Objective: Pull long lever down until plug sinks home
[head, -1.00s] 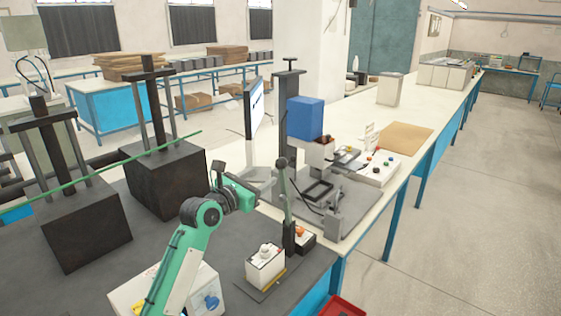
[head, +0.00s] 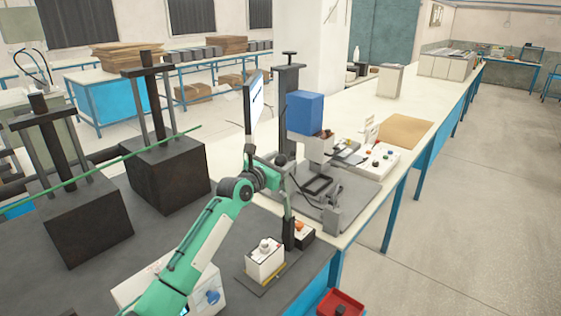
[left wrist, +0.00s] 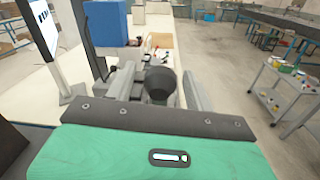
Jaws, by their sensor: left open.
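The long lever (head: 287,207) stands nearly upright from a dark base (head: 288,236) on the grey bench mat. Its dark round knob (left wrist: 160,85) shows in the left wrist view, between the two grey fingers; in the head view my gripper hides it. My left gripper (head: 284,176) is open at the top of the lever, with a finger on each side of the knob. I cannot tell if it touches. A white block with a pale round top (head: 264,258) stands in front of the lever base. I cannot make out for certain which part is the plug.
A dark box with an orange button (head: 300,232) sits right of the lever base. A screen (head: 254,108) and a press with a blue head (head: 305,113) stand behind. Two heavy dark blocks (head: 85,222) with posts are at the left. A red tray (head: 340,303) is at the bottom.

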